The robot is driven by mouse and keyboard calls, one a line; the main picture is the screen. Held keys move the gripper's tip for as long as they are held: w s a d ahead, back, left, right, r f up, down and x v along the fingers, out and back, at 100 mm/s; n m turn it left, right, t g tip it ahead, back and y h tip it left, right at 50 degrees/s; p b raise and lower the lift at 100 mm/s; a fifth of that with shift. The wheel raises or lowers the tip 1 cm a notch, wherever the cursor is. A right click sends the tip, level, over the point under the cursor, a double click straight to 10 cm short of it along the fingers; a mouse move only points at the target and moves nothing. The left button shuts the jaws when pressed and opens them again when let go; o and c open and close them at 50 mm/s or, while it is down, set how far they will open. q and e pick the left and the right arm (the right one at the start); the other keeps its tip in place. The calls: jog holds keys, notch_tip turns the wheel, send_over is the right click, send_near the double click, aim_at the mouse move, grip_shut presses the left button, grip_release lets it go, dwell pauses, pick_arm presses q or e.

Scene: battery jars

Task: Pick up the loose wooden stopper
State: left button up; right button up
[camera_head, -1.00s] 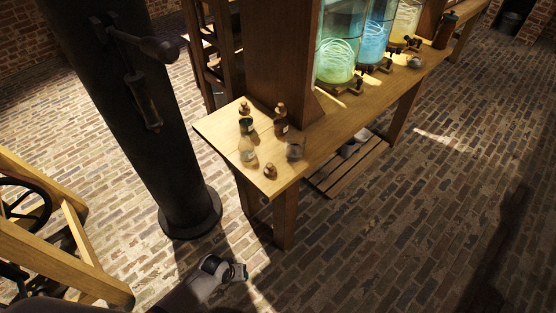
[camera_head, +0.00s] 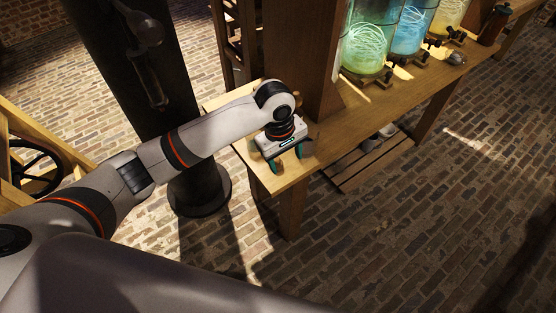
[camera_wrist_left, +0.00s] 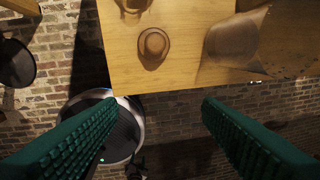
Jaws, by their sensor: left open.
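The wooden stopper (camera_wrist_left: 153,43), small, round and brown, stands on the wooden table top (camera_wrist_left: 120,70) near its edge in the left wrist view. My left gripper (camera_wrist_left: 157,100), with green ribbed fingers, is open and empty. In that view the stopper lies above the fingertips, between their lines and apart from both. In the head view my left gripper (camera_head: 288,162) hangs over the near end of the table and hides the stopper. My right gripper is not in view.
In the head view, a thick wooden post (camera_head: 305,60) and glowing glass jars (camera_head: 366,45) stand farther along the table.

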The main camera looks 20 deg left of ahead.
aim_at(276, 159)
pick_arm(q)
jog(key=w+a+r+n+y, duration=0.1)
jog(key=w+a+r+n, duration=0.3)
jog(key=shift+g, duration=0.3)
jog(key=f, duration=0.6)
jog(key=shift+s+d+f+b, duration=0.15)
jog(key=shift+s+d+b, duration=0.1)
jog(key=shift+b, duration=0.1)
notch_tip(276, 159, down, 5)
jog(key=shift+w+f, duration=0.1)
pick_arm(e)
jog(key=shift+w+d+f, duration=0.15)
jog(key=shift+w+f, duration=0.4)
pick_arm(q)
jog(key=shift+c, duration=0.2)
jog(key=c, duration=1)
